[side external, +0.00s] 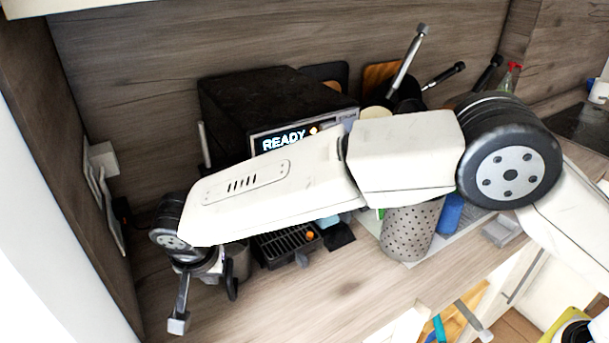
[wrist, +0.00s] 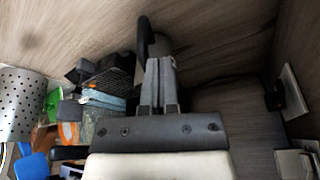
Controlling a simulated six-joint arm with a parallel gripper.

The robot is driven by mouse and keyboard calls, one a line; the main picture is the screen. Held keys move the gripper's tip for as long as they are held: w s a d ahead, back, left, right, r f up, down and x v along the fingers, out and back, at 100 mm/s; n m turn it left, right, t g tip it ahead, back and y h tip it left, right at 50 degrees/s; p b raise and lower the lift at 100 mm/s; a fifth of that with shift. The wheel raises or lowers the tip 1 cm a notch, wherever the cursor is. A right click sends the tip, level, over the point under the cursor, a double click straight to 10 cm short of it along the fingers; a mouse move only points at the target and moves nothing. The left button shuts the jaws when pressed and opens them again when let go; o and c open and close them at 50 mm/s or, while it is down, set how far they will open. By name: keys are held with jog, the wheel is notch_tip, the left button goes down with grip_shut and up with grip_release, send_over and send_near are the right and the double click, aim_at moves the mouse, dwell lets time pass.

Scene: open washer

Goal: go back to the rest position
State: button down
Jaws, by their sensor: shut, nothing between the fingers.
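My gripper (wrist: 160,66) shows in the wrist view as two grey fingers lying side by side, shut with nothing between them. In the side external view my white arm reaches across the scene from the right, and its wrist is low at the left, above the counter.
A black machine with a lit READY display (side external: 284,141) stands behind my arm. A perforated metal holder (side external: 408,232) stands on the counter (side external: 350,290), also seen in the wrist view (wrist: 20,103). A side wall is close at the left. The front counter is clear.

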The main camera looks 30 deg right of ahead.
jog(key=v, duration=0.3)
jog(key=shift+r, duration=0.1)
jog(key=d+r+n+t, duration=0.1)
jog(key=d+r+n, duration=0.3)
jog(key=d+n, duration=0.5)
jog(key=d+r+n, duration=0.4)
jog(key=d+n, duration=0.1)
jog(key=d, duration=0.9)
jog(key=s+d+f+m, duration=0.4)
jog(key=s+d+f, duration=0.1)
jog(key=s+d, duration=0.2)
jog(key=s+d+f+m+g+y, duration=0.1)
jog(key=s+d+f+m, duration=0.3)
jog(key=s+d, duration=0.4)
jog(key=shift+d+f+m+y, duration=0.3)
jog(key=shift+d+f, duration=0.55)
jog(key=shift+d, duration=0.35)
